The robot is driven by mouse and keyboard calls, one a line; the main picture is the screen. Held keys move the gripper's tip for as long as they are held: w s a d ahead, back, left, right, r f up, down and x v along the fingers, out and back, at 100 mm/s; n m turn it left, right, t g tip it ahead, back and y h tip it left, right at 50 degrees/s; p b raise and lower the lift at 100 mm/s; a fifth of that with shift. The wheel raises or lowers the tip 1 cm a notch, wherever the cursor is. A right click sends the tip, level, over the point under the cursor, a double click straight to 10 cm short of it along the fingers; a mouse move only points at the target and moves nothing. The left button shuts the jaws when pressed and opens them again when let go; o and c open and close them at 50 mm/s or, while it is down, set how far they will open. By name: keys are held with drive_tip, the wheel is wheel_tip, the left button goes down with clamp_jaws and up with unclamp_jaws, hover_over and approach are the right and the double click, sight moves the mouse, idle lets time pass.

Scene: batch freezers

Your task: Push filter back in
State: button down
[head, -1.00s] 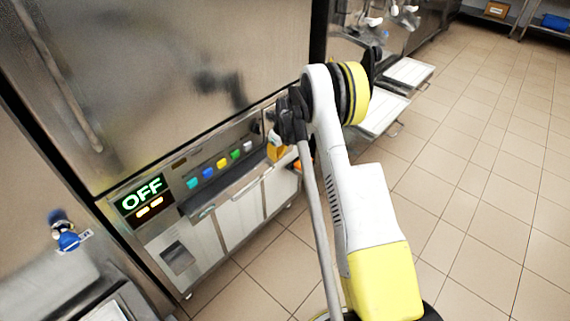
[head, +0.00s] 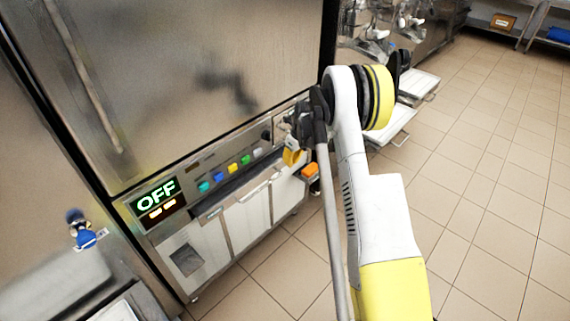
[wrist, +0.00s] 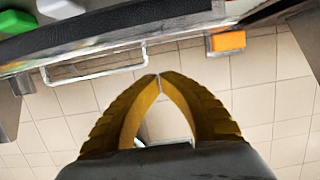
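My gripper (head: 291,158) is in front of the right end of the freezer's control panel, with its fingers pointing down. In the wrist view, the yellow fingers of my gripper (wrist: 158,76) meet at their tips with nothing held between them. Below the ledge are white front panels (head: 248,215), one of which may be the filter; I cannot tell which, or whether one sticks out. A thin metal handle (wrist: 98,72) lies left of the fingertips in the wrist view, apart from them. An orange block (head: 310,170) is beyond the gripper; it also shows in the wrist view (wrist: 228,41).
Coloured knobs (head: 232,168) line the panel, beside a display (head: 157,198) reading OFF. A dark ledge (wrist: 110,20) juts out above the handle. Other machines with white trays (head: 385,128) stand at the back. The tiled floor (head: 490,190) at the right is clear.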

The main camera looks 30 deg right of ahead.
sight(265, 177)
drive_tip(key=p+v, duration=0.2)
drive_tip(key=v, duration=0.4)
drive_tip(key=s+a+f+t+y+b, duration=0.2)
drive_tip(key=s+a+f+t, duration=0.1)
drive_tip(key=s+a+t, duration=0.4)
drive_tip(key=shift+g, duration=0.5)
drive_tip(key=x, duration=0.3)
drive_tip(key=b+x, duration=0.1)
drive_tip(key=x, duration=0.3)
drive_tip(key=w+b+x, duration=0.1)
drive_tip(key=x, duration=0.3)
drive_tip(key=shift+d+r, duration=0.1)
drive_tip(key=shift+r, duration=0.2)
drive_tip(key=shift+w, duration=0.55)
